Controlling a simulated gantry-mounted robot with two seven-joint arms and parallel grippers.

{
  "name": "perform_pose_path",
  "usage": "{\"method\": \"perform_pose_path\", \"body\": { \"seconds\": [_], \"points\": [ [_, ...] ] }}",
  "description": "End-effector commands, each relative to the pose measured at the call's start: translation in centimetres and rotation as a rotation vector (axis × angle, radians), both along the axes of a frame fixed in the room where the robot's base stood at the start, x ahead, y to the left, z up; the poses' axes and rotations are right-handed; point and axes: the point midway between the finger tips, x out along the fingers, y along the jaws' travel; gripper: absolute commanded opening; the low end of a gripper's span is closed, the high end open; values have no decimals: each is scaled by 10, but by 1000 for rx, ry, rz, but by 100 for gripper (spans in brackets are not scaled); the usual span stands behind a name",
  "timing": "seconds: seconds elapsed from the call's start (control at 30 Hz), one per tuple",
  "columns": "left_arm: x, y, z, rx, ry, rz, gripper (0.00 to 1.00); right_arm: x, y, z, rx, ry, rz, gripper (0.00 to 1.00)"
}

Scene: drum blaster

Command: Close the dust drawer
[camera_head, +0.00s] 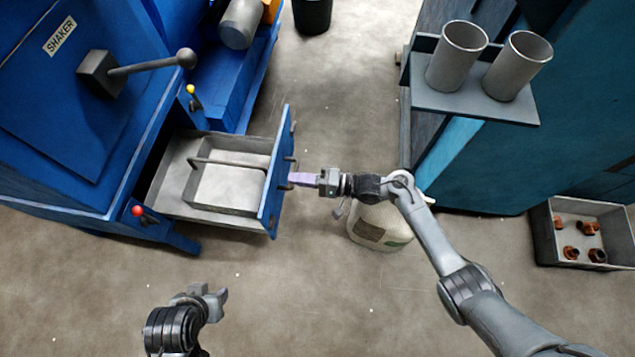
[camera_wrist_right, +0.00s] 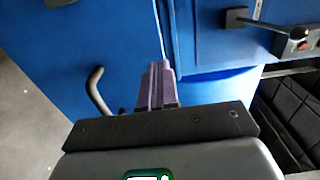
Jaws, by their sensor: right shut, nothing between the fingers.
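The dust drawer is a grey metal tray (camera_head: 172,190) with a blue front panel (camera_head: 275,172), pulled out of the blue shaker machine (camera_head: 85,120). Inside it is a smaller grey tray (camera_head: 228,188). My right gripper (camera_head: 300,179) is shut and empty, its purple fingers pointing left at the panel's outer face, close to the dark handle. Whether it touches is unclear. In the right wrist view the shut fingers (camera_wrist_right: 157,85) point at blue metal, with a dark bent handle (camera_wrist_right: 97,95) to their left. My left gripper (camera_head: 215,300) is low in the head view, away from the drawer; its jaw gap is unclear.
A whitish jug (camera_head: 380,228) stands on the floor beneath my right wrist. A teal cabinet with a shelf (camera_head: 470,100) holding two metal cups (camera_head: 457,55) is at right. A grey bin (camera_head: 548,235) with copper-coloured parts is far right. Levers (camera_head: 145,214) flank the drawer opening.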

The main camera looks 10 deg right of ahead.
Motion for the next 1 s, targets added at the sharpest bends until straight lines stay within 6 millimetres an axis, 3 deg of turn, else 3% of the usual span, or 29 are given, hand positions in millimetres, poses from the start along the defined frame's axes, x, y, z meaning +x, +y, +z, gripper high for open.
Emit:
{"method": "perform_pose_path", "body": {
  "seconds": [0.1,0.33,1.0],
  "points": [
    [0,0,-14,1,0,-1,45,7,18,-3,2,-1,1,0],
    [0,0,-23,1,0,-1,45,14,37,-2,0,0,0,0],
    [1,0,-21,1,-2,-1,45,18,42,1,0,1,-10,0]
  ]
}}
